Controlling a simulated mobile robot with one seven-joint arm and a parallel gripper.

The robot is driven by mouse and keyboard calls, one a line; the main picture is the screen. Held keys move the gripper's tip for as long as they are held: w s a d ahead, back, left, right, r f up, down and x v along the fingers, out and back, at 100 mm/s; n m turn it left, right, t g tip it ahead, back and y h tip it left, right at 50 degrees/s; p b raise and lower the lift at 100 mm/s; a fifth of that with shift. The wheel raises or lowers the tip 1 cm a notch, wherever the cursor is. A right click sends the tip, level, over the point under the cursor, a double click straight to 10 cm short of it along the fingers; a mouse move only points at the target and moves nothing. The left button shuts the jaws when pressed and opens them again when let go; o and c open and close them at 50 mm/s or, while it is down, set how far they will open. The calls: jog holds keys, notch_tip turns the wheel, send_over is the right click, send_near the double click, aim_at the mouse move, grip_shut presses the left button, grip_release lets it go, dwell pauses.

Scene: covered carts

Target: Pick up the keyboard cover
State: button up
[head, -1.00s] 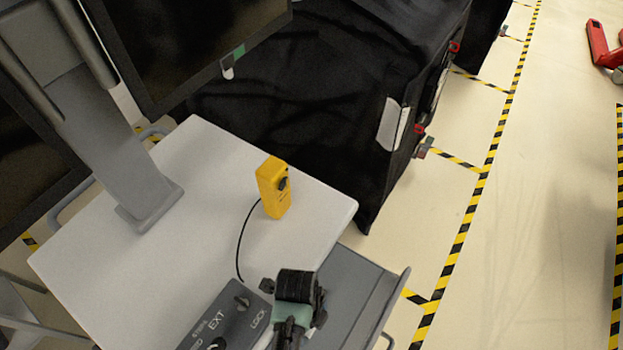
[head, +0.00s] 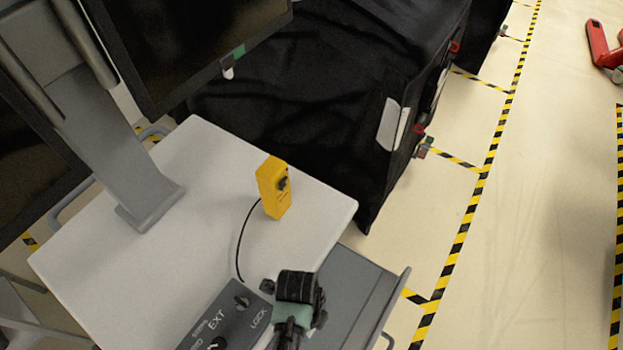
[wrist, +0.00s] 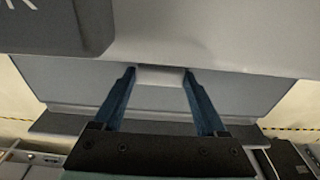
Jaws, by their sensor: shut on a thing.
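The keyboard cover seems to be the grey panel (head: 352,285) at the front edge of the white cart top; its surface also shows in the wrist view (wrist: 65,80). In the wrist view, the two blue fingers of my gripper (wrist: 158,73) stand on either side of a small light-grey tab (wrist: 160,78) at the panel's edge, shut on it. In the head view my wrist hides the fingers and the tab. I cannot tell whether the cover is lifted.
A dark control box (head: 235,312) lies on the white top (head: 150,245), close to my wrist. A yellow handheld device (head: 273,188) stands behind, with a black cable. A monitor post (head: 125,165) rises at left.

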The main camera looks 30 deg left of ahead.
aim_at(326, 335)
jog(key=shift+c, duration=1.3)
jog(key=shift+r, duration=0.1)
jog(key=shift+r, duration=0.1)
jog(key=shift+r+p, duration=0.85)
jog(key=shift+p, duration=0.2)
jog(key=shift+r, duration=0.1)
jog(key=shift+d, duration=0.1)
jog(key=shift+d+p, duration=0.7)
jog(key=shift+d, duration=0.8)
jog(key=shift+d, duration=0.2)
jog(key=shift+r+p, duration=0.2)
jog(key=shift+p, duration=0.1)
